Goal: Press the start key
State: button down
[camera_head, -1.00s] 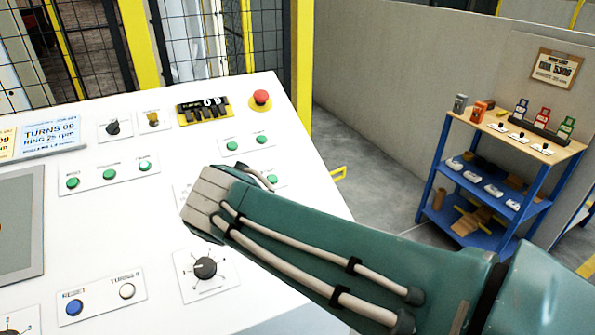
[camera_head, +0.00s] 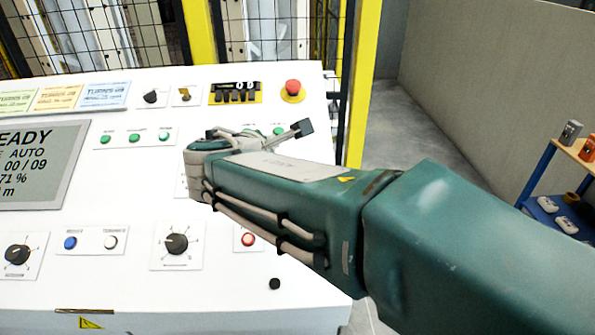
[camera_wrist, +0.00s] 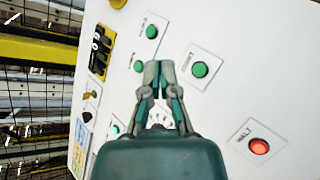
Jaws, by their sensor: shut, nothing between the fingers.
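The start key looks to be the green round button (camera_wrist: 199,69) on a white labelled plate in the wrist view; its label is small and blurred. My gripper (camera_wrist: 160,68) has its fingertips together and empty, over the white panel, just left of that button in the picture. I cannot tell its height above the panel. A red button (camera_wrist: 259,146) marked HALT lies to the lower right, and also shows in the head view (camera_head: 248,239). In the head view my arm reaches over the console from the right and hides the start key.
The console (camera_head: 120,235) carries a screen (camera_head: 40,165) reading READY, rotary knobs (camera_head: 177,243), several green buttons and a red mushroom button (camera_head: 292,91). In the wrist view, two other green buttons (camera_wrist: 152,31) sit up and left of the fingers. A blue shelf (camera_head: 540,170) stands right.

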jog(key=w+f, duration=0.1)
jog(key=f, duration=0.1)
jog(key=w+a+f, duration=0.1)
jog(key=f, duration=0.2)
jog(key=w+f, duration=0.1)
jog(key=f, duration=0.1)
jog(key=shift+w+a+f, duration=0.15)
jog(key=shift+w+f, duration=0.05)
jog(key=shift+f, duration=0.05)
jog(key=shift+w+f, duration=0.1)
jog(key=shift+f, duration=0.1)
jog(key=shift+d+f, duration=0.1)
jog(key=shift+d, duration=0.45)
jog(key=shift+a, duration=0.35)
jog(key=shift+d, duration=0.2)
jog(key=shift+a, duration=0.1)
